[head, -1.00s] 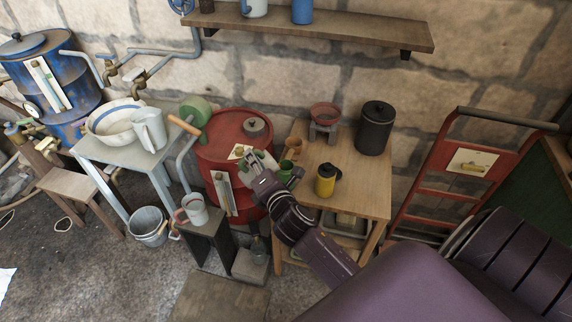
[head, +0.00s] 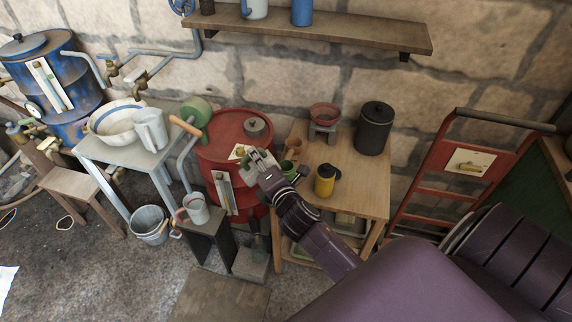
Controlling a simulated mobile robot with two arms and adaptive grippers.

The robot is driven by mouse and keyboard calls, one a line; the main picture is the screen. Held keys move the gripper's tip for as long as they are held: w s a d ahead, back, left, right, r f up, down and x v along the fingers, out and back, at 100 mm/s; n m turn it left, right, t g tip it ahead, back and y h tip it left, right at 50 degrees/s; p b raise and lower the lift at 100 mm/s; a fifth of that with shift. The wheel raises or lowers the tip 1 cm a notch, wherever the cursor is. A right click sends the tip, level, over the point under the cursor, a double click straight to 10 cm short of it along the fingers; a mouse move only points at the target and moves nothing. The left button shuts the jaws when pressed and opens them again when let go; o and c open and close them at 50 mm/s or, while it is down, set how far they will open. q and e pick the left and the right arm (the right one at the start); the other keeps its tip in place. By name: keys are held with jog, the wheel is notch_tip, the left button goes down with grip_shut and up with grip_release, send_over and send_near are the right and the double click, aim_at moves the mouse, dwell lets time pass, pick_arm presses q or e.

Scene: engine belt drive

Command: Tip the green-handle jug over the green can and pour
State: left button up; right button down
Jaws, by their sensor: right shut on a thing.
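My right gripper (head: 262,158) reaches in from the lower right, over the front left edge of the wooden table. It is shut on a small pale jug (head: 252,174), which is mostly hidden by the fingers; its handle and exact tilt are hard to make out. The green can (head: 288,169) stands on the table's left part, just right of the gripper and partly covered by it. The jug is left of the can in the picture. No liquid stream is visible. My left gripper is not in view.
The wooden table (head: 352,190) also holds a yellow jug (head: 325,182), a black canister (head: 374,130), a brown cup (head: 292,148) and a small stand with a red bowl (head: 324,115). A red drum (head: 225,150) stands close left. The table's right front is clear.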

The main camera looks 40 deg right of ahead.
aim_at(271, 161)
jog(key=shift+d+r+m+p, duration=0.3)
jog(key=shift+d+p, duration=0.1)
jog(key=shift+p, duration=0.1)
jog(key=shift+d+r+p, duration=0.15)
jog(key=shift+d+p, duration=0.15)
jog(key=shift+d, duration=0.1)
jog(key=shift+s+d+r+m+y, duration=0.1)
jog(key=shift+d+m+y, duration=0.2)
jog(key=shift+d+r+m+p, duration=0.15)
jog(key=shift+d+m+p, duration=0.15)
jog(key=shift+d+p, duration=0.25)
jog(key=shift+d+r+m+p, duration=0.15)
jog(key=shift+d+m+p, duration=0.15)
jog(key=shift+d+p, duration=0.25)
